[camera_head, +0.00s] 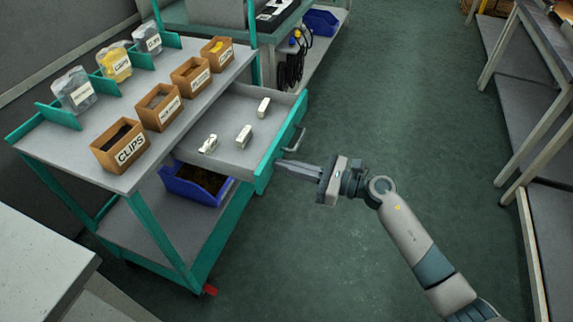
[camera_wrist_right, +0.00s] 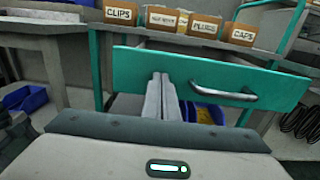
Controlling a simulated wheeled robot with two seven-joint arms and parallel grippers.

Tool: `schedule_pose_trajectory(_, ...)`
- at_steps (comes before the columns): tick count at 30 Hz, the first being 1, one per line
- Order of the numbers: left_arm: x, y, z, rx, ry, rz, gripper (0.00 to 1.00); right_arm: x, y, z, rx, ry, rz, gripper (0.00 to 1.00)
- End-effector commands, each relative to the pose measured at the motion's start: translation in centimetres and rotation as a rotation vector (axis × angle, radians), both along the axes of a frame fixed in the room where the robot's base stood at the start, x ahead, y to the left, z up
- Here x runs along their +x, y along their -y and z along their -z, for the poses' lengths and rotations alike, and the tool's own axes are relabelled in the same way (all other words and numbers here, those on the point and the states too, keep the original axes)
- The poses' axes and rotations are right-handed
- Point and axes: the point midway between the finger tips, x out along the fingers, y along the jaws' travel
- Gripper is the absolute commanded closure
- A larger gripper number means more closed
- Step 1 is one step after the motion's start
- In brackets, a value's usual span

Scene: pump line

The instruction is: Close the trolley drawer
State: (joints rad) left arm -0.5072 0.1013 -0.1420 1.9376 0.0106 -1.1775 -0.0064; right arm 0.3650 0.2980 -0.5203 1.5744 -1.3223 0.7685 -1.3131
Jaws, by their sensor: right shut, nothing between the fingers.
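The trolley drawer (camera_head: 228,131) is open, pulled out to the right from under the trolley top, with a few small white items inside. Its teal front (camera_head: 281,146) has a metal handle (camera_head: 296,139); the front (camera_wrist_right: 262,83) and handle (camera_wrist_right: 224,92) also show in the right wrist view. My right gripper (camera_head: 278,164) is shut and empty. Its fingertips are at the drawer front, below and to the left of the handle; whether they touch it I cannot tell. In the wrist view the fingers (camera_wrist_right: 160,78) point at the front, left of the handle. My left gripper is not in view.
The trolley top (camera_head: 128,178) holds labelled cardboard boxes (camera_head: 120,146) and clear bags (camera_head: 74,92). A blue bin (camera_head: 195,185) sits on the lower shelf. A grey bench (camera_head: 40,250) stands at the near left, racks (camera_head: 540,120) at the right. The green floor between is clear.

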Motion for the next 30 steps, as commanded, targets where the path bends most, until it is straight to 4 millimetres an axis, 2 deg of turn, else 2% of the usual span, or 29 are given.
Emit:
schedule_pose_trajectory(10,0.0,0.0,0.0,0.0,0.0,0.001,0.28,0.1,-0.2,0.0,0.001,0.001,0.0,1.0)
schedule_pose_trajectory(15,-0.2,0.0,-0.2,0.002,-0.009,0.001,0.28,0.5,-1.2,0.0,0.001,0.003,0.0,1.0)
schedule_pose_trajectory(20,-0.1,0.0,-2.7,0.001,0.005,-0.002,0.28,1.1,-3.4,0.1,0.001,0.003,-0.001,1.0)
schedule_pose_trajectory(30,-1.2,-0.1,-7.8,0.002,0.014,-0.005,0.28,3.0,-9.3,0.2,0.001,0.003,-0.001,1.0)
